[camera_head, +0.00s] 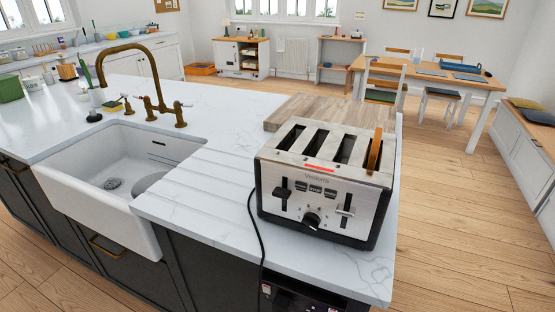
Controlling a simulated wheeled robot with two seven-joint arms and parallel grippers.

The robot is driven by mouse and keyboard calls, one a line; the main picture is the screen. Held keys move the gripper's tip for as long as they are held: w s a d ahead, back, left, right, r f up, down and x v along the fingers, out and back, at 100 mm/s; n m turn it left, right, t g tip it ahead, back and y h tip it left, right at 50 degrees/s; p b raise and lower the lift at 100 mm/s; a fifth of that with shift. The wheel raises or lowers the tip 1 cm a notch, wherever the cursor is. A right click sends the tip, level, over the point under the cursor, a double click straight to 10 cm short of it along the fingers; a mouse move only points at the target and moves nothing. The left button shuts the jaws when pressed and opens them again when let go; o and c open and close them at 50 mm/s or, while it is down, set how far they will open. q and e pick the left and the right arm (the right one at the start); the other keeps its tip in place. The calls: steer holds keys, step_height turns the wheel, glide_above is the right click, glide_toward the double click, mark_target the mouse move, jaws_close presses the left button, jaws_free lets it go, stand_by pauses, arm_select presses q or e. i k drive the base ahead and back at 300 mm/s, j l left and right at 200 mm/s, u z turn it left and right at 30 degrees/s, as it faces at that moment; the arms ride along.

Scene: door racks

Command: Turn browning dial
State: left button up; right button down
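A silver and black four-slot toaster (325,182) stands on the right end of the white marble counter, its front facing me. The browning dial (311,220) is a round black knob low in the middle of that front; its setting is too small to read. A black lever (282,193) is left of the dial and a lighter lever (345,211) is right of it. A row of small buttons sits above the dial. A brown slice (375,150) sticks up from the right slot. Neither of my grippers is in view.
A wooden board (300,112) lies behind the toaster. A white sink (130,165) with a brass tap (140,85) is to the left. A black cord (254,225) hangs over the counter's front edge. The marble (215,205) left of the toaster is clear.

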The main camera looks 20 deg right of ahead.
mark_target(311, 220)
steer(key=l+z, duration=0.15)
steer(key=z, duration=0.9)
steer(key=i+j, duration=0.05)
